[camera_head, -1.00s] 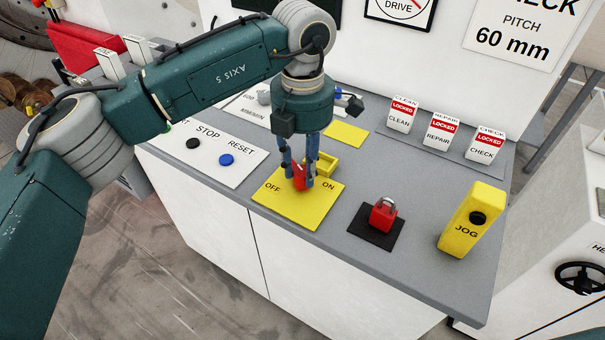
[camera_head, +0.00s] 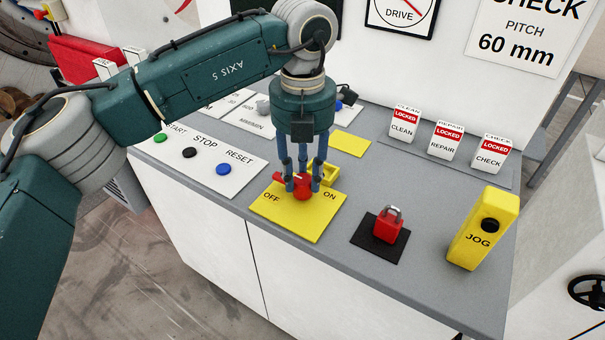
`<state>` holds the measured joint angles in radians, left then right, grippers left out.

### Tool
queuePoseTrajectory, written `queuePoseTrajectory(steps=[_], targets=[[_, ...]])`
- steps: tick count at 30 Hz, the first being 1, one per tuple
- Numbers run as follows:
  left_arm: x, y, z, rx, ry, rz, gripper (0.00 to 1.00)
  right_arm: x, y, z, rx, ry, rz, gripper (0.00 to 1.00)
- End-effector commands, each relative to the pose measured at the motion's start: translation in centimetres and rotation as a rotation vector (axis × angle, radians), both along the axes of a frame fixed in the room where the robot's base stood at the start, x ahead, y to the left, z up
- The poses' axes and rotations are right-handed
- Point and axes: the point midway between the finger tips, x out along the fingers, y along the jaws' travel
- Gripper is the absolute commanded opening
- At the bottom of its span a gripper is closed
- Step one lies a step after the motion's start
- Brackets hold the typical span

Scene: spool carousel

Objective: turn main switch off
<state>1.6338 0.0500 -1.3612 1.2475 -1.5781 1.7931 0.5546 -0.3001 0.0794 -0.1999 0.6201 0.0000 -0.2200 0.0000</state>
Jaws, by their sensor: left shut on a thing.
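The main switch is a red rotary knob (camera_head: 302,191) on a yellow plate (camera_head: 291,223) marked OFF at left and ON at right. Its handle extends toward the left, above the OFF lettering. My left gripper (camera_head: 302,184) points straight down over the plate, and its blue fingers are shut on the red knob. The fingers hide part of the knob. My right gripper is not in view.
A red padlock (camera_head: 387,227) stands on a black pad right of the plate. A yellow JOG box (camera_head: 482,230) is further right. START, STOP and RESET buttons (camera_head: 190,152) lie left. LOCKED tags (camera_head: 447,140) stand behind.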

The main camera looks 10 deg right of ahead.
Motion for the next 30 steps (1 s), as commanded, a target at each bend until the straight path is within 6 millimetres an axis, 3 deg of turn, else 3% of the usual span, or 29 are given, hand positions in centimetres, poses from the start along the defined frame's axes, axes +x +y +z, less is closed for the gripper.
queuePoseTrajectory(steps=[9, 10, 12, 23, 30], targets=[[0.1, 0.0, 0.2, -0.002, -0.003, 0.004, 0.04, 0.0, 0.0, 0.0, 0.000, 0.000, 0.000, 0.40], [0.1, 0.0, 0.2, -0.002, -0.003, 0.004, 0.36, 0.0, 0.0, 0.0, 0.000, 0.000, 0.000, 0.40], [0.1, 0.0, 0.2, -0.003, -0.003, 0.003, 0.49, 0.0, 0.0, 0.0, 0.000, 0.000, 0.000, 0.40], [0.1, 0.0, 0.5, -0.001, -0.003, 0.002, 0.49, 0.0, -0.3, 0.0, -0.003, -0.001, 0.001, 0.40], [0.2, 0.0, 4.6, -0.002, -0.006, 0.004, 0.49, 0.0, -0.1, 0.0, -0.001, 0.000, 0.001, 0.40]])
